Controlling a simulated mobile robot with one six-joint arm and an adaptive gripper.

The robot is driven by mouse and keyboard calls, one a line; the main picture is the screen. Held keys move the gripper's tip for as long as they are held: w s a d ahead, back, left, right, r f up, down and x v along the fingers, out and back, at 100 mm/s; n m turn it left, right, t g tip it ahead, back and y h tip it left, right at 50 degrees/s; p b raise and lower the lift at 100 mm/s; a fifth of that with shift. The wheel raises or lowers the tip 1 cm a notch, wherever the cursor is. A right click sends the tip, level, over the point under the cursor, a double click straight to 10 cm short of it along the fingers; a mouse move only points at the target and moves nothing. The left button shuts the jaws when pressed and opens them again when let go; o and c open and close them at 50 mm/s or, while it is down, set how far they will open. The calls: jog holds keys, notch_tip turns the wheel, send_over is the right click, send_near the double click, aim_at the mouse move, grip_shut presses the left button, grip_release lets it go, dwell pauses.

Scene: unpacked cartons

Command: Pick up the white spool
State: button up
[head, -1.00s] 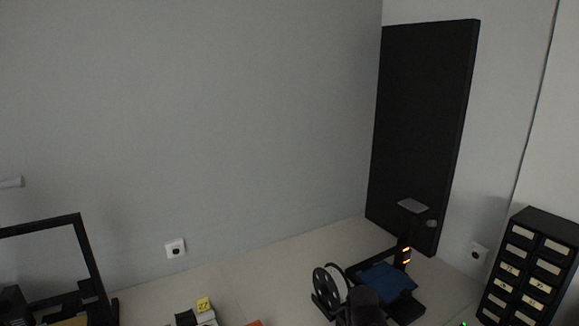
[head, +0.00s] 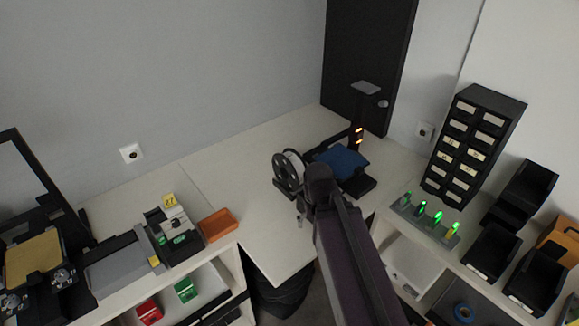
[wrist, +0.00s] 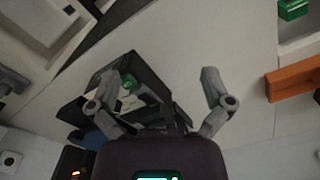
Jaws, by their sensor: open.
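The white spool (head: 291,167) has black side discs with holes and a pale band between them. It stands upright on the desk in the head view, at the left side of a small printer with a blue plate (head: 343,161). My arm's dark end partly covers the space right of it. My gripper (wrist: 163,76) is open and empty in the wrist view, with bare desk showing between the fingertips. A dark boxy thing (wrist: 150,108) with a pale part and a green patch lies behind the left finger there; I cannot tell whether it is the spool.
An orange tray (head: 218,224) lies left of the arm and shows in the wrist view (wrist: 291,82). A black drawer cabinet (head: 472,141), a row of green-lit pieces (head: 430,219) and black bins (head: 491,252) stand right.

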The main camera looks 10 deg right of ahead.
dwell(0.4)
jog(key=w+r+n+p, duration=0.3)
jog(key=w+r+p, duration=0.3)
jog(key=w, duration=0.6)
jog(key=w+r+n+p, duration=0.3)
jog(key=w+r+p, duration=0.4)
jog(key=w, duration=0.6)
jog(key=shift+d+r, duration=0.2)
jog(key=shift+d, duration=0.05)
jog(key=shift+w+f, duration=0.1)
jog(key=shift+f, duration=0.1)
jog(key=b, duration=0.8)
send_over(299, 168)
jog(key=f, duration=0.8)
jog(key=shift+w+d+f, duration=0.1)
jog(key=shift+w+f, duration=0.05)
jog(key=shift+w, duration=0.05)
jog(key=f+b, duration=0.3)
jog(key=shift+s+f+b, duration=0.25)
jog(key=shift+f+b, duration=0.05)
jog(key=shift+b, duration=0.1)
jog(key=shift+f+b, duration=0.8)
jog(key=shift+b, duration=0.05)
